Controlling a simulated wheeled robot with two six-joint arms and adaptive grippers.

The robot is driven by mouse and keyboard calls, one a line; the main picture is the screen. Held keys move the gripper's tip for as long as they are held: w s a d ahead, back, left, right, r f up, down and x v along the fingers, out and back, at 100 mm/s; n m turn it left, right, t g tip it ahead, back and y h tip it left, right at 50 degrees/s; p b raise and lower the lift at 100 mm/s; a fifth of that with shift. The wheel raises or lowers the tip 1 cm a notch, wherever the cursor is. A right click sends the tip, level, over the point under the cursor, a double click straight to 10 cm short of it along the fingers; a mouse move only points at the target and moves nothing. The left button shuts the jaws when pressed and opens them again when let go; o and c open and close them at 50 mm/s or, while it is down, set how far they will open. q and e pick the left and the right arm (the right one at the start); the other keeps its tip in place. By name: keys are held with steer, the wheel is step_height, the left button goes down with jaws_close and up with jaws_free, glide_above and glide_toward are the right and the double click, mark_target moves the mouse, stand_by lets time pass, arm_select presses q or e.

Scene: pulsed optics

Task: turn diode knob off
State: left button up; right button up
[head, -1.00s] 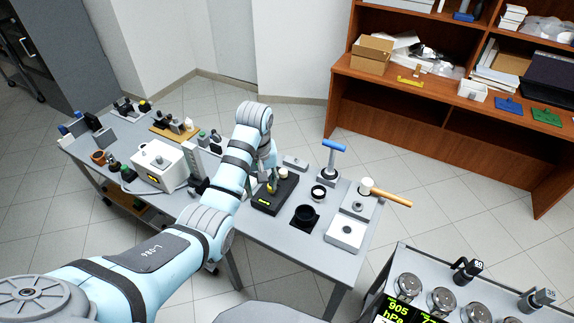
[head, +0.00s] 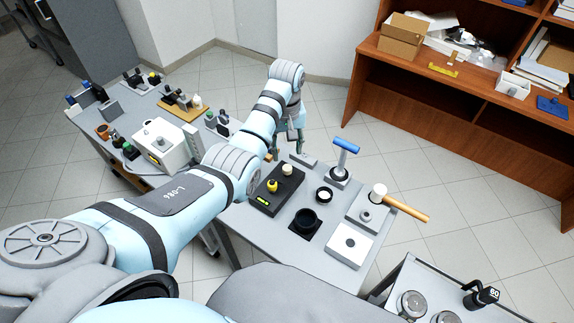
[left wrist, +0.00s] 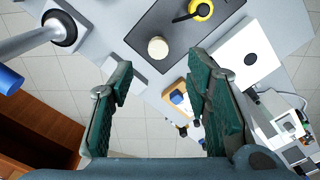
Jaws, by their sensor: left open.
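A black box (head: 261,201) on the grey table carries a yellow knob (head: 272,186), a white knob (head: 287,169) and a small lit yellow-green display (head: 262,200). No readable label shows which knob is the diode knob. My left gripper (head: 288,149) is open and empty, just beyond the box's far end. In the left wrist view its fingers (left wrist: 160,75) stand apart, with the white knob (left wrist: 158,47) ahead between them and not touched. The yellow knob (left wrist: 200,9), with a black middle, is at that view's top edge, partly cut off. My right gripper is not in view.
A white boxy device (head: 161,147) stands left. A brown shelf (head: 450,90) is at the back.

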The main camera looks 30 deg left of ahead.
mark_target(287, 167)
arm_select(q)
steer(key=f, duration=0.2)
steer(key=f+b, duration=0.1)
steer(key=f, duration=0.2)
steer(key=f+b, duration=0.1)
steer(key=f, duration=0.2)
steer(key=shift+w+f, duration=0.25)
steer(key=shift+w, duration=0.1)
steer(key=shift+s+r, duration=0.1)
steer(key=shift+s, duration=0.05)
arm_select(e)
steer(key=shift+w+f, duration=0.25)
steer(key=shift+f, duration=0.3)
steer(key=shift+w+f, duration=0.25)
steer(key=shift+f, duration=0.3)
arm_select(q)
steer(key=shift+c, duration=0.7)
jaws_close()
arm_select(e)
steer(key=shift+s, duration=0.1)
